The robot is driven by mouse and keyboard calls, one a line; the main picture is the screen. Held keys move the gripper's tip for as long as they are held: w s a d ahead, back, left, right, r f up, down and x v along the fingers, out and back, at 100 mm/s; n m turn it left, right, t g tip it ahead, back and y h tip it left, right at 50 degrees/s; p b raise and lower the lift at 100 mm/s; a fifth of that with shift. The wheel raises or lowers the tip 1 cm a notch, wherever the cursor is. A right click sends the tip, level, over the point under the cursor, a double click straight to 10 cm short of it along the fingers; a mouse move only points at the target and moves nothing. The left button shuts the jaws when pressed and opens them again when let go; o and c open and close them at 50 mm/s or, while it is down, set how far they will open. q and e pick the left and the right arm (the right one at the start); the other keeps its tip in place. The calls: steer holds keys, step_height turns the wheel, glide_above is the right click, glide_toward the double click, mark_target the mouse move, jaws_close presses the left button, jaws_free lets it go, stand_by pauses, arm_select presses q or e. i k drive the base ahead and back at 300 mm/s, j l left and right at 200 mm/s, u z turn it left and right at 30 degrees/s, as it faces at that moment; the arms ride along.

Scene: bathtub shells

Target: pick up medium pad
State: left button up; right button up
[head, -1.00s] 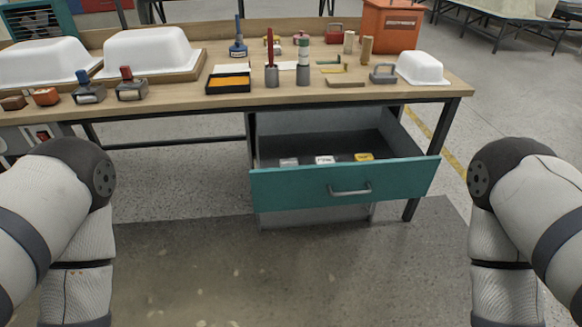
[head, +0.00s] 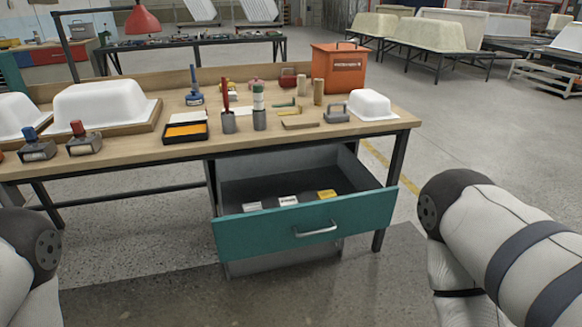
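The teal drawer (head: 260,232) under the workbench is pulled open. Inside it, near the front, lie three small items in a row: a whitish one on the left (head: 252,206), a white one in the middle (head: 288,201) and a yellow one on the right (head: 327,194). They look like labelled pads, but the labels are too small to read, so I cannot tell which is the medium pad. Neither gripper shows. Only parts of my arms appear at the lower left and right edges, apart from the drawer.
The workbench top (head: 215,145) holds white tub shells (head: 105,108), an orange bin (head: 338,72), a black tray with orange contents (head: 186,132), stamp-like tools (head: 84,140) and several upright tools. The drawer front juts out above the floor. Open floor lies right of the bench.

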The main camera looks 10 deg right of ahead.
mark_target(256, 206)
steer(key=i+z, duration=0.15)
steer(key=i, duration=0.65)
steer(key=i+z, duration=0.15)
steer(key=i, duration=0.65)
steer(key=j, duration=0.05)
